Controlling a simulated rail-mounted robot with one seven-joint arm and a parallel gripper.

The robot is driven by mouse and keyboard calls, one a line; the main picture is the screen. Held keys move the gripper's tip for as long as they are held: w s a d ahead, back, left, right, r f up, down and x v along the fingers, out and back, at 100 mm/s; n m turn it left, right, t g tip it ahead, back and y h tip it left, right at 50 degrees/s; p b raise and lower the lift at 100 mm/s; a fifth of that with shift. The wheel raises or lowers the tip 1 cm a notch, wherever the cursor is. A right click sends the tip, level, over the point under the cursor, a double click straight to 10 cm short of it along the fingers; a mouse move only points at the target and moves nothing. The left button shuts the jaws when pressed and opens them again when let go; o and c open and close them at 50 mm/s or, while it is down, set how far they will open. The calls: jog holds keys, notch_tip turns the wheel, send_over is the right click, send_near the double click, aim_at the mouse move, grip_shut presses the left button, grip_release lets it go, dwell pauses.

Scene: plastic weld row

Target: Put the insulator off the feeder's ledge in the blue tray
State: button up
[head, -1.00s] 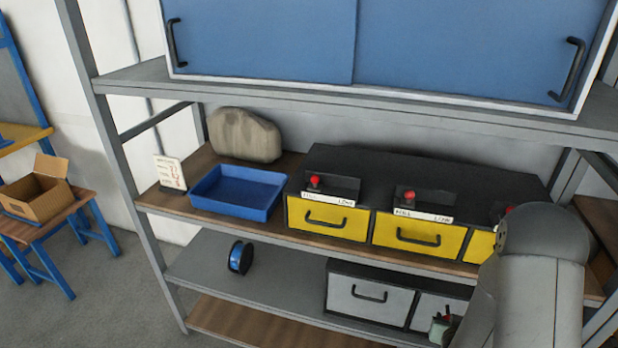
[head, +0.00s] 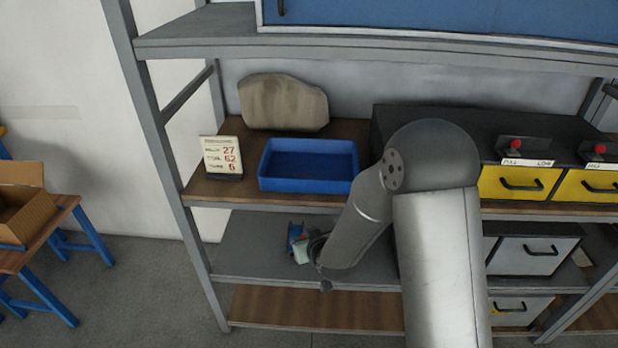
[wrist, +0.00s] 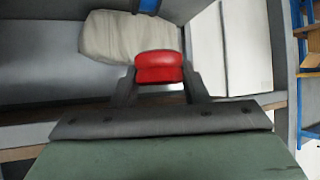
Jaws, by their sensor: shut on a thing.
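My gripper (wrist: 158,76) is shut on a red, rounded insulator (wrist: 160,68), held between its two fingers in the wrist view. In the head view my gripper (head: 302,252) is small and partly hidden by my arm, in front of the lower grey shelf and below the blue tray. The blue tray (head: 308,184) stands on the wooden shelf, and its visible inside looks empty. The black feeder (head: 420,118) with yellow drawers stands to the right of the tray, partly hidden by my arm. Red pieces (head: 515,145) show on its visible ledges.
A number card (head: 222,157) stands left of the tray and a beige sack-like lump (head: 284,102) behind it. A shelf post (head: 165,150) stands at the left. The upper shelf (head: 200,30) overhangs the tray.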

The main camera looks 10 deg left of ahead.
jog(key=s+a+r+n+g+y+b, duration=0.2)
jog(key=a+r+n+y, duration=0.15)
jog(key=a+r, duration=0.6)
jog(key=w+d+r+m+t+h+p, duration=0.1)
jog(key=w+d+r+p, duration=0.65)
jog(key=d, duration=0.25)
jog(key=w+d+r+m+h+p, duration=0.1)
jog(key=w+d+r+h+p, duration=0.1)
jog(key=w+d+r+p, duration=0.65)
jog(key=b, duration=0.6)
send_over(309, 170)
jog(key=shift+y, duration=0.25)
jog(key=f, duration=1)
jog(key=shift+s+d+f, duration=0.1)
jog(key=shift+s+d, duration=0.1)
jog(key=shift+d, duration=0.2)
jog(key=f, duration=0.3)
jog(key=shift+w+a+f, duration=0.2)
jog(key=shift+a+f, duration=0.15)
jog(key=shift+f, duration=0.1)
